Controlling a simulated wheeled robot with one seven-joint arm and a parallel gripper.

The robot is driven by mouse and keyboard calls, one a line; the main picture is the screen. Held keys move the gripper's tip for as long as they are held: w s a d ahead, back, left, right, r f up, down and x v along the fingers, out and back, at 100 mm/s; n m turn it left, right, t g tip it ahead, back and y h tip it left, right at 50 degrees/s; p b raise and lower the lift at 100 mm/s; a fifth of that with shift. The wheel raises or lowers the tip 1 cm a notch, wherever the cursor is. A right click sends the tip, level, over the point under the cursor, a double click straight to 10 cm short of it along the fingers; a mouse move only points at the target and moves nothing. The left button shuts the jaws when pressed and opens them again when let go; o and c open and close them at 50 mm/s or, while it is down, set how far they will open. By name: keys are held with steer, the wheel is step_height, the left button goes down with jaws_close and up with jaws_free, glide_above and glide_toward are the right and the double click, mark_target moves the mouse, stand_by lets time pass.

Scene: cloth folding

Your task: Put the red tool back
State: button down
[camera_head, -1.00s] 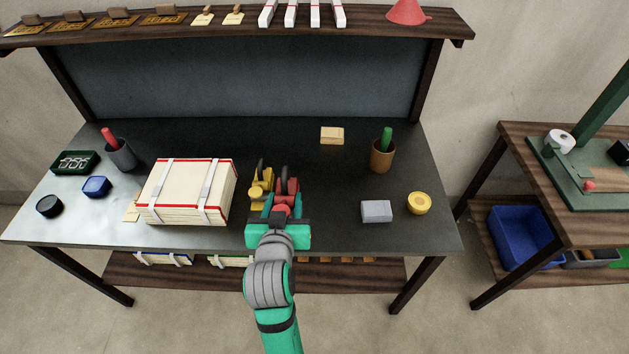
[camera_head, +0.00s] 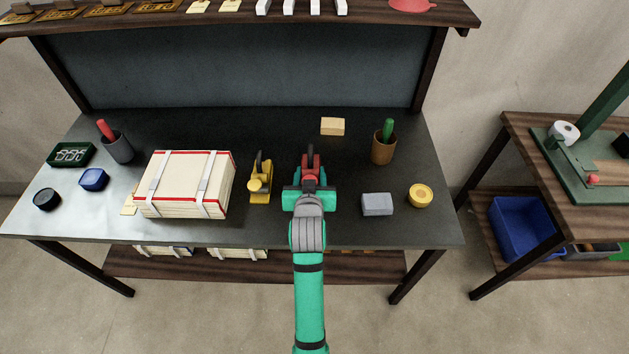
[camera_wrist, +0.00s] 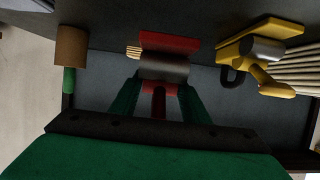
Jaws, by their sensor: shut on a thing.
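The red tool (camera_head: 308,164), with a dark roller-like part, is at the end of my gripper (camera_head: 310,187) over the middle of the dark bench (camera_head: 285,230). In the wrist view, the two green fingers of my gripper (camera_wrist: 158,95) are closed on the slim red handle, and the red tool (camera_wrist: 170,43) points away from me. I cannot tell whether it clears the bench top. A similar yellow tool (camera_head: 260,188) stands on the bench to the left, apart from it. It also shows in the wrist view (camera_wrist: 265,50).
A strapped paper stack (camera_head: 185,180) lies left of the yellow tool. A grey block (camera_head: 377,204), a yellow round container (camera_head: 420,195) and a brown cup (camera_head: 383,150) with a green handle stand to the right. A grey cup (camera_head: 120,149) stands at the left. A shelf (camera_head: 380,17) runs above.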

mark_target(315, 175)
steer(key=shift+w+d+f, duration=0.3)
steer(key=shift+w+f, duration=0.2)
steer(key=shift+f, duration=0.15)
steer(key=shift+w+d+f, duration=0.3)
steer(key=shift+w+f, duration=0.2)
steer(key=shift+f, duration=1.5)
steer(key=shift+f, duration=0.15)
steer(key=c, duration=1)
jaws_free()
steer(key=shift+s+f, duration=0.1)
